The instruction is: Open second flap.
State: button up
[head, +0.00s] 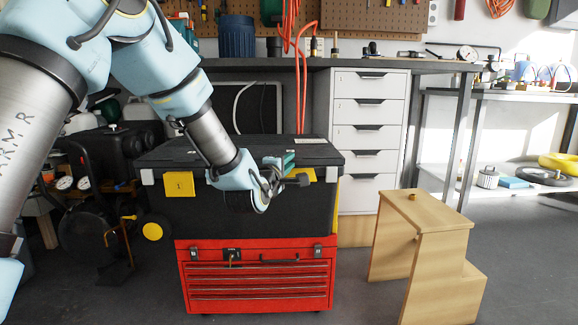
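A black box (225,217) with a flat dark lid (190,150) sits on a red tool chest. A yellow flap marked 1 (179,184) hangs at the left of the box's front, just under the lid edge. A second yellow flap (306,174) shows in part at the right of the front. My gripper (290,173) is in front of that second flap and hides much of it. I cannot tell whether the gripper touches the flap, or whether its fingers are open or shut.
The red chest (258,281) has several drawers. A wooden step stool (425,235) stands to the right, with free floor between. A white drawer unit (370,140) and a workbench stand behind. A black machine with yellow-hubbed wheels (95,215) is at the left.

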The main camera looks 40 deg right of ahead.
jog(key=shift+d, duration=0.15)
jog(key=shift+c, duration=0.2)
grip_shut()
dwell(1.2)
